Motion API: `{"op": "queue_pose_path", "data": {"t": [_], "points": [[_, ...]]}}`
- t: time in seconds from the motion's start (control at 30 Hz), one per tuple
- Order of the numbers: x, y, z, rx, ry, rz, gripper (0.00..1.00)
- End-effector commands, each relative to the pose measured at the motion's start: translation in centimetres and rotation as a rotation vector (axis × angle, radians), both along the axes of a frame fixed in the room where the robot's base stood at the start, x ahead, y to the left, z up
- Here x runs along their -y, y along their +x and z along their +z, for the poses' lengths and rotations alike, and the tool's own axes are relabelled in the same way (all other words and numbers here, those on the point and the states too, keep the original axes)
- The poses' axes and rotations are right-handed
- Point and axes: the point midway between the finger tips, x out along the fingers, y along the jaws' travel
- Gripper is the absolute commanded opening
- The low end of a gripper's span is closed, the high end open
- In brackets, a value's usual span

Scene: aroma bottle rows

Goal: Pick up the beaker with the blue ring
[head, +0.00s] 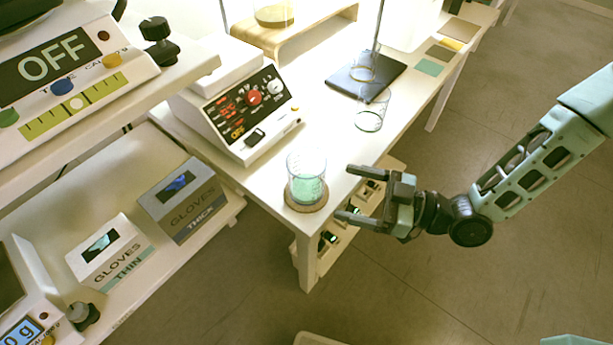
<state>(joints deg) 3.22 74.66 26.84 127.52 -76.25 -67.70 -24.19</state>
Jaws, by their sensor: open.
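A clear glass beaker (306,178) with pale teal-blue contents stands upright on a round cork coaster (304,205) at the near corner of the white table. I cannot make out a distinct blue ring on it. Farther back, a clear glass vessel (371,112) shows a dark greenish ring near its base. Another clear vessel (363,66) with a yellowish ring stands on a dark mat behind it. My gripper (345,192) is open and empty, just right of the teal beaker. Its two fingers point left towards the beaker, apart from it as far as I can see.
A control box (244,107) with knobs stands left of the beaker on the white table (330,110). Glove boxes (183,203) lie on a shelf at left. A low rack (340,238) with small dark items sits below the table edge. The floor at right is clear.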

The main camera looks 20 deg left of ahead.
Motion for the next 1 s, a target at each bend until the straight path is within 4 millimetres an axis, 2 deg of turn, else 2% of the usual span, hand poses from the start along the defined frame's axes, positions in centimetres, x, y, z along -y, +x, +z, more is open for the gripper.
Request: {"op": "queue_pose_path", "data": {"t": [0.1, 0.3, 0.53, 0.8, 1.0], "points": [[-2.6, -0.1, 0.1, -0.001, 0.002, 0.004, 0.85], [-5.6, -0.1, 0.1, 0.000, -0.001, 0.002, 0.85], [-7.1, 0.0, 0.2, 0.000, -0.001, 0.001, 0.85], [-10.9, 0.1, 0.3, -0.001, -0.001, 0.001, 0.85], [-11.5, 0.2, 0.2, 0.000, -0.002, -0.001, 0.85]]}}
